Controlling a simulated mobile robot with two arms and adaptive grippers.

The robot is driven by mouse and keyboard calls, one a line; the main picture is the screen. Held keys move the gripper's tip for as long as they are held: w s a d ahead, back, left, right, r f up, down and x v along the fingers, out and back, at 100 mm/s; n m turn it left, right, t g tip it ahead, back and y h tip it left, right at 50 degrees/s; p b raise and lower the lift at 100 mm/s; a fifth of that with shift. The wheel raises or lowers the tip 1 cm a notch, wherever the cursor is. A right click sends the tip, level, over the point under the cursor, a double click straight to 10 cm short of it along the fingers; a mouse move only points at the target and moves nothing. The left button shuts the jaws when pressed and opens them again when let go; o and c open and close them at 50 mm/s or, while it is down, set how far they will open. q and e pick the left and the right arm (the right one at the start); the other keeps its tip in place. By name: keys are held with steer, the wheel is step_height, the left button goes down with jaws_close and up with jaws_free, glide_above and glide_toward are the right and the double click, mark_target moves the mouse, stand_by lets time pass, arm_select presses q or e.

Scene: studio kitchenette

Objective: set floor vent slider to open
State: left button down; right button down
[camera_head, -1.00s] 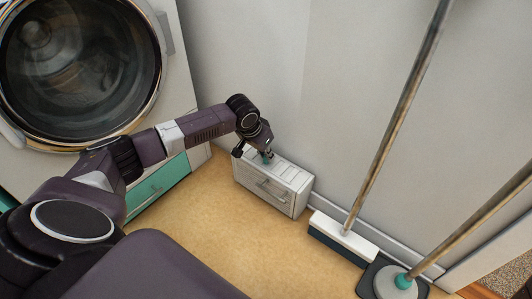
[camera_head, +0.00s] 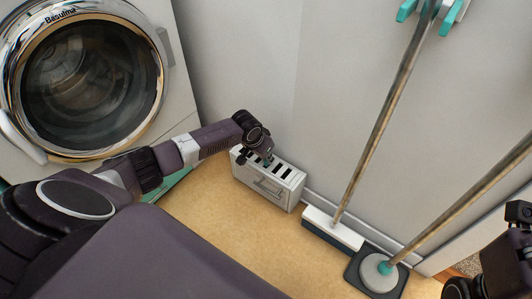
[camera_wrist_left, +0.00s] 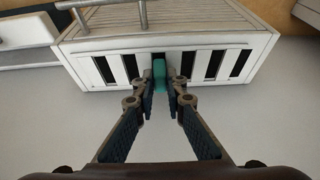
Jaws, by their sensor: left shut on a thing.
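The floor vent (camera_head: 264,187) is a white box with a handle-like bar, standing on the floor against the wall. Its slots show dark and uncovered in both views. In the left wrist view the slotted face of the vent (camera_wrist_left: 215,42) fills the top. The teal slider tab (camera_wrist_left: 159,74) stands near the middle of the row of slots. My left gripper (camera_wrist_left: 161,87) is shut on this tab, one fingertip at each side. In the head view, my left gripper (camera_head: 267,159) is at the vent's top and partly hides the tab. Part of my right arm shows at the lower right edge; its fingers are unclear.
A washing machine (camera_head: 178,90) stands at the left. A white-headed broom (camera_head: 332,229) and a round-based mop (camera_head: 379,272) lean right of the vent. The tan floor (camera_head: 222,232) in front of the vent is clear.

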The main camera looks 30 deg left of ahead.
arm_select(q)
steer(key=shift+w+d+r, duration=0.15)
steer(key=shift+w+d, duration=0.1)
steer(key=shift+d, duration=0.15)
steer(key=c, duration=2)
jaws_free()
steer(key=shift+d, duration=0.1)
steer(key=shift+o, duration=0.2)
steer(key=shift+s, duration=0.1)
steer(key=v, duration=1.2)
steer(key=shift+s, duration=0.1)
